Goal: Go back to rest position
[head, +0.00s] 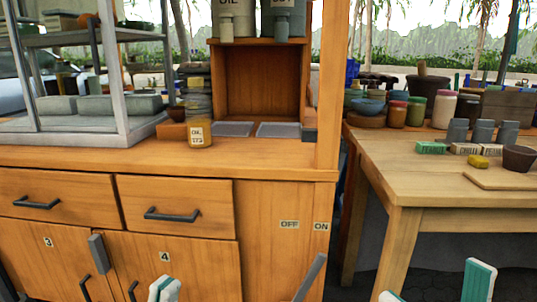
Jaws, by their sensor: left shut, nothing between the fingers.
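My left gripper (165,289) shows only as teal and white fingertips at the bottom edge, in front of the lower part of cabinet door 4. The fingertips are close together, shut, with nothing seen between them. Teal and white parts of my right gripper (478,281) show at the bottom right, in front of the dark floor below the wooden table. They are cut off by the frame, so its jaw state is unclear. Both grippers look apart from the furniture.
The wooden cabinet (272,190) has drawers, numbered doors and OFF and ON labels. A dark grey bar (311,276) slants up below the labels. A jar (200,134) stands on the cabinet top. The wooden table (405,170) holds jars, bowls and small labelled blocks. A gap separates them.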

